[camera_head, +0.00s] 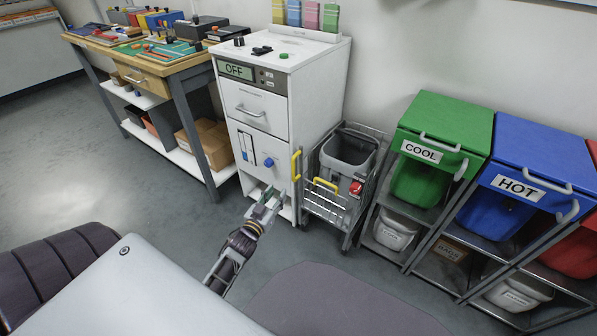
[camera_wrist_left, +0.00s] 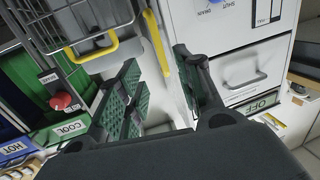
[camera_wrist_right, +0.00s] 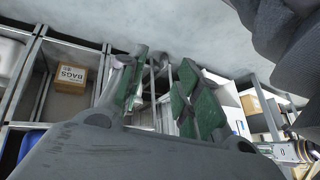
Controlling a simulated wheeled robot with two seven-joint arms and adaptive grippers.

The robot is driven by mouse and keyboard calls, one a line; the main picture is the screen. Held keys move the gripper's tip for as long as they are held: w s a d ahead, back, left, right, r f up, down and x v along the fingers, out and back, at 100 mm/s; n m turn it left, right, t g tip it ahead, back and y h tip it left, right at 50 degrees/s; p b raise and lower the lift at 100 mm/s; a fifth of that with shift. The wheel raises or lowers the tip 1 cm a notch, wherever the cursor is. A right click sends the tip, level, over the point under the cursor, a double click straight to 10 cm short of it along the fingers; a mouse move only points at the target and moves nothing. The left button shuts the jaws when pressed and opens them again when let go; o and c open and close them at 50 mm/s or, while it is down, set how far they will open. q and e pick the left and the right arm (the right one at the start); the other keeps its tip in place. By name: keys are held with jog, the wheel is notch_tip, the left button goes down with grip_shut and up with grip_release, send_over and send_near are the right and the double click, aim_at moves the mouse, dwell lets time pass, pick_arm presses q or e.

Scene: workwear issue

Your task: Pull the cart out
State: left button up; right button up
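The wire cart (camera_head: 327,205) holds a grey bin (camera_head: 350,150) and stands between the white cabinet and the green unit. Its yellow front handle (camera_head: 326,184) also shows in the left wrist view (camera_wrist_left: 95,48). A red brake knob (camera_head: 355,188) is at its right. An upright yellow bar (camera_head: 296,163) stands at the cabinet's right edge. My left gripper (camera_head: 265,203) is open and empty, low in front of the cabinet, left of the cart handle. In its wrist view the upright bar appears beyond the finger gap. My right gripper (camera_wrist_right: 160,75) is open; the head view does not show it.
The white cabinet (camera_head: 307,105) with an OFF display stands left of the cart. The green COOL unit (camera_head: 450,125) and blue HOT unit (camera_head: 540,160) stand to its right. A workbench (camera_head: 165,70) is at the left. The floor before the cart is partly clear.

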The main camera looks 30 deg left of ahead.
aim_at(293, 179)
pick_arm(q)
jog(key=shift+w+r+t+b, duration=0.4)
jog(key=shift+w+r, duration=0.15)
jog(key=shift+r, duration=0.05)
pick_arm(e)
jog(key=shift+w+r, duration=0.3)
pick_arm(q)
jog(key=shift+w, duration=0.1)
